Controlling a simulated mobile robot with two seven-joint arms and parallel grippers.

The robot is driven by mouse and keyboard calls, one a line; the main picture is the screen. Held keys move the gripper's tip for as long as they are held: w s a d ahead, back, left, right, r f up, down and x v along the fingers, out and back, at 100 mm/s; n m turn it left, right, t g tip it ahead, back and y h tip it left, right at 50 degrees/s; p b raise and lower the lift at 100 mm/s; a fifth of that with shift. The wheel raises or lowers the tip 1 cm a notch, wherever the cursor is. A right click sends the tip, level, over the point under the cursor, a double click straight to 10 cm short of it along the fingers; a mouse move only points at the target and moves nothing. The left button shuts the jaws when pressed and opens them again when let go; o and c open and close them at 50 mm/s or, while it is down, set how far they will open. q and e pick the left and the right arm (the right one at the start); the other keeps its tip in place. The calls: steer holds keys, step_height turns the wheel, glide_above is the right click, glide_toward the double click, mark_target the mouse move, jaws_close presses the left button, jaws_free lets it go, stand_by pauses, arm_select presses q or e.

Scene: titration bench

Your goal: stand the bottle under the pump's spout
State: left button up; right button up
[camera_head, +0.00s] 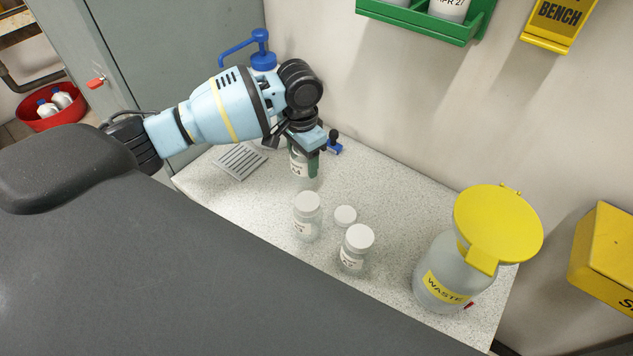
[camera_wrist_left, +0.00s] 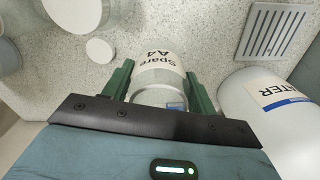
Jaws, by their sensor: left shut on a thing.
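My left gripper (camera_head: 305,160) is shut on a small clear bottle (camera_head: 298,165) with a white label. In the left wrist view the label of this bottle (camera_wrist_left: 160,66) reads "Spare A4", and a green finger lies on each side. I cannot tell whether its base touches the bench. The blue pump (camera_head: 262,50) stands behind my left arm, its spout reaching left and bending down. Its white body (camera_wrist_left: 275,105), with a label ending in "TER", shows in the left wrist view to the right of the held bottle. My right gripper is not in view.
A slotted grey plate (camera_head: 240,160) lies on the bench (camera_head: 390,195). Two white-capped bottles (camera_head: 307,215) (camera_head: 357,248) and a loose white lid (camera_head: 345,215) stand to the right. A green shelf (camera_head: 425,22) hangs above.

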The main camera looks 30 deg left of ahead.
mark_target(304, 177)
arm_select(q)
steer(key=shift+f, duration=3.2)
steer(key=shift+f, duration=0.1)
steer(key=o, duration=1)
